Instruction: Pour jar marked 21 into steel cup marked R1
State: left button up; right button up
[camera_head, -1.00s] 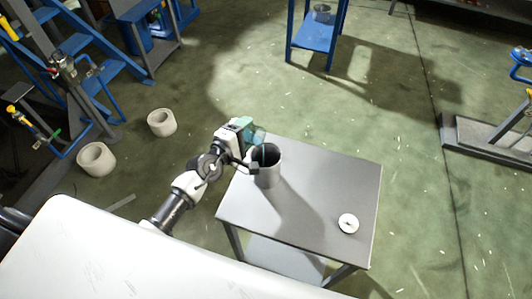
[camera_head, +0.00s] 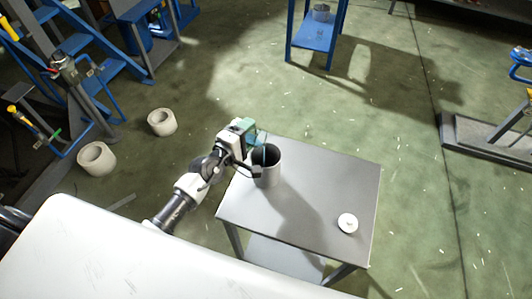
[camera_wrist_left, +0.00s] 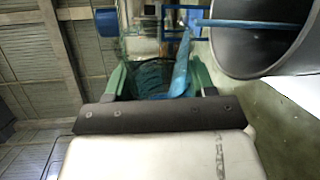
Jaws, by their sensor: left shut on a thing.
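My left gripper (camera_head: 250,143) is shut on a clear jar (camera_head: 257,135) and holds it tipped at the upper left of the grey steel cup (camera_head: 268,177). A thin blue stream runs from the jar into the cup's dark mouth. In the left wrist view the jar (camera_wrist_left: 150,76) sits between the green fingers (camera_wrist_left: 157,82), with blue liquid inside. There the stream (camera_wrist_left: 245,23) reaches into the open cup (camera_wrist_left: 285,62) at the upper right. The cup stands upright on the small table. No marks are readable. My right gripper is not in view.
The grey table (camera_head: 335,185) is mostly bare, with a small white round object (camera_head: 348,223) near its right front corner. Two pale hollow cylinders (camera_head: 97,159) stand on the floor at left. A blue stand (camera_head: 316,38) is behind.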

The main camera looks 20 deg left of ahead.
pick_arm(q)
jog(key=shift+d+r+m+y+p, duration=0.25)
jog(key=shift+r+m+p, duration=0.2)
jog(key=shift+m+p, duration=0.45)
dwell(1.0)
